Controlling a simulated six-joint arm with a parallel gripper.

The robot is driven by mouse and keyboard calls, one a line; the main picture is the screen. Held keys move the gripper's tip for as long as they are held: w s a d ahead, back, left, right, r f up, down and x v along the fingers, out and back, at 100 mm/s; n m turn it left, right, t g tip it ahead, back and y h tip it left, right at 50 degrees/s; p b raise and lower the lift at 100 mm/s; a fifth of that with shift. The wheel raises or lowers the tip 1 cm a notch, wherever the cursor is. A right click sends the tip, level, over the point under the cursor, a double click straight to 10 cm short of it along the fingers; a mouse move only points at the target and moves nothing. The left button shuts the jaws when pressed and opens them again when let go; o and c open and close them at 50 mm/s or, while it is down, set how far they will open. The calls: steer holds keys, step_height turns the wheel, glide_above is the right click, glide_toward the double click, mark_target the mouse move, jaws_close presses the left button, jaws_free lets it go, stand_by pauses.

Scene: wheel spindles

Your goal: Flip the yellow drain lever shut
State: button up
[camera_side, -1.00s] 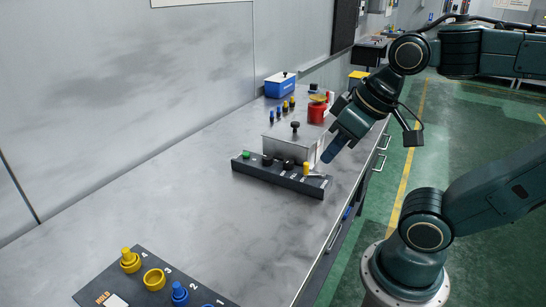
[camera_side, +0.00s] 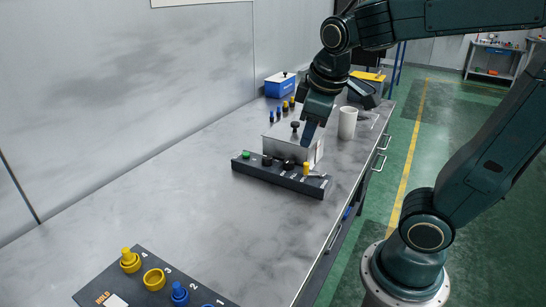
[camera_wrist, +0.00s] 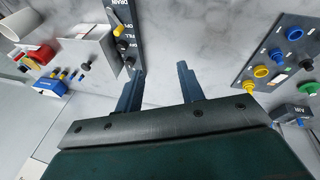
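The yellow drain lever (camera_side: 306,168) is at the right end of the black panel (camera_side: 262,172), with a pale bar beside its base. In the wrist view the yellow lever (camera_wrist: 120,30) is near the top, by the DRAIN lettering.
The grey box (camera_side: 283,143) with a black knob stands right behind the panel. A white cup (camera_side: 347,122) and a blue box (camera_side: 281,84) stand farther back. A board with yellow and blue parts (camera_side: 140,285) lies at the front. The bench between is clear.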

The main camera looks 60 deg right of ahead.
steer(key=w+d+f+n+g+h, duration=0.2)
steer(key=w+d+f+n+g, duration=0.15)
steer(key=w+d, duration=0.3)
steer(key=n+g+h, duration=0.3)
steer(key=n+g, duration=0.2)
glide_toward(307, 163)
steer(key=shift+v, duration=1.75)
steer(key=shift+f, duration=0.3)
steer(key=x, duration=1.3)
steer(key=shift+s+d+f, duration=0.1)
steer(key=shift+f, duration=0.1)
jaws_close()
